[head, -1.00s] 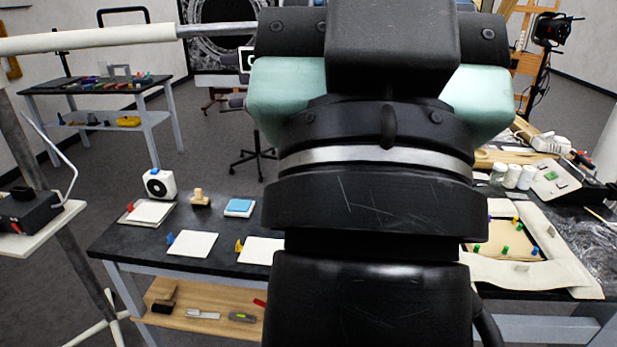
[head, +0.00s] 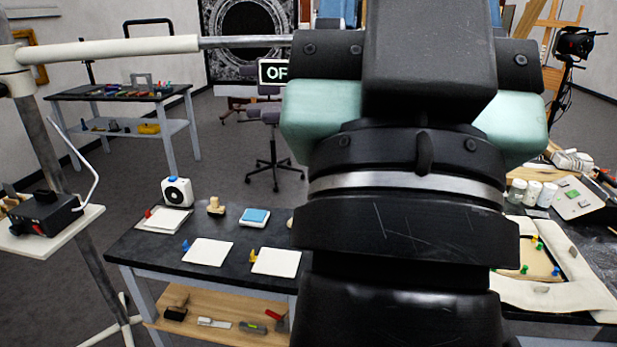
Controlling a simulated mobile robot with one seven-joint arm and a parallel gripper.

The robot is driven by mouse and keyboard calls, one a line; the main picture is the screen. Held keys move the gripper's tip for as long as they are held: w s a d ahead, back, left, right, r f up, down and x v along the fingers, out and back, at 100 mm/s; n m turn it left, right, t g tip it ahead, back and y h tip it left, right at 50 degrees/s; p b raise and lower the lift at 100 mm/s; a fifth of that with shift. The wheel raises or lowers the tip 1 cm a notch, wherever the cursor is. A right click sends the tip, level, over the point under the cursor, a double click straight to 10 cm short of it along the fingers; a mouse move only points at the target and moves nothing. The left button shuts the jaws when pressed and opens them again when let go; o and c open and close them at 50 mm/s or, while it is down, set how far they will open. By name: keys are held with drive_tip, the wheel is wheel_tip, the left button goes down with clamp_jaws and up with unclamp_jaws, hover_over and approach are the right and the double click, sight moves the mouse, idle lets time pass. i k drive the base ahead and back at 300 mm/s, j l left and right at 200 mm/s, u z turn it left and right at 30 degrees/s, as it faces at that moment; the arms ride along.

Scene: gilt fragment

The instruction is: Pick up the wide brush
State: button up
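I cannot make out a wide brush for certain. A small dark block with a tan part (head: 176,309) lies at the left of the wooden lower shelf under the black table, but it is too small to identify. A dark piece with a red end (head: 277,319) lies farther right on that shelf, partly cut off by my arm. A tan wooden piece (head: 216,206) stands on the tabletop. My black and teal arm fills the middle right of the head view and hides much of the table. My gripper's fingers do not show.
The black table (head: 140,246) holds white cards (head: 208,252), a blue-topped block (head: 255,216) and a white box (head: 177,191). A white-bordered frame (head: 598,295) lies right. A stand with a black device (head: 45,212) is at left. Grey floor (head: 235,150) is open behind.

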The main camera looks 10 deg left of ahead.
sight(215, 208)
drive_tip(key=i+j+u, duration=0.35)
drive_tip(key=i+j, duration=0.7)
